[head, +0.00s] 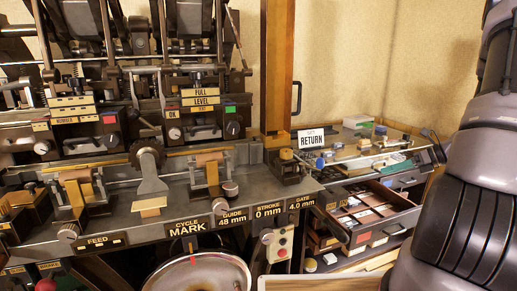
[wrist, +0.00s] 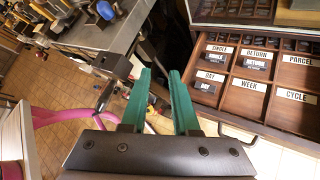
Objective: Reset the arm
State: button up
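My gripper (wrist: 160,95) shows in the wrist view as two green fingers pointing up the picture, with a clear gap between them. Nothing is between the fingers. The gripper is outside the head view, where only a grey and black part of my arm fills the right edge. In the wrist view the fingers hang over the floor, between the machine bench (wrist: 95,30) on the left and a wooden compartment tray (wrist: 270,85) on the right. They appear apart from both.
In the head view the press bench (head: 120,205) carries rollers and labels such as MARK and FEED. A handwheel (head: 197,273) is below the bench. A pink hose (wrist: 60,117) crosses the wrist view.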

jog(key=s+a+r+n+g+h, duration=0.2)
jog(key=s+a+r+n, duration=0.1)
jog(key=a+r+n, duration=0.6)
jog(key=s+a+r+n+t+h, duration=0.1)
jog(key=s+a+r+n+h, duration=0.2)
jog(key=s+a+r+n, duration=0.2)
jog(key=s+a+r+n+t+h, duration=0.2)
jog(key=s+a+r+n, duration=0.3)
jog(key=s+r+n, duration=0.7)
jog(key=shift+s+r+h, duration=0.25)
jog(key=shift+r+h, duration=0.15)
jog(key=shift+h, duration=0.1)
